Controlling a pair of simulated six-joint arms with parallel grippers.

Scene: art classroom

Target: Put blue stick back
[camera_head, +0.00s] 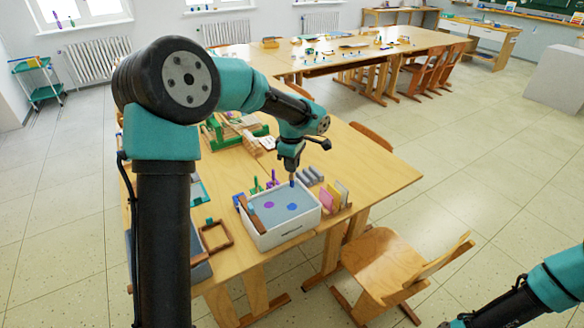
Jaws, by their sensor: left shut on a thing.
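A white box (285,236) with a grey top stands on the near wooden table. Its top bears a purple round spot (269,205) and a blue round spot (292,207). My left gripper (291,174) points down over the back edge of the box and is shut on the blue stick (292,183). Only a short, small part of the stick shows below the fingers. I cannot tell whether its lower end touches the box. Purple and green sticks (273,180) stand upright at the back of the box. My right gripper is outside the picture.
Grey blocks (311,176) and upright coloured cards (333,195) stand right of the box. A wooden frame (215,236) lies to its left. A green rack (220,136) stands behind. The table's right part (385,173) is clear. A wooden chair (395,262) stands in front.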

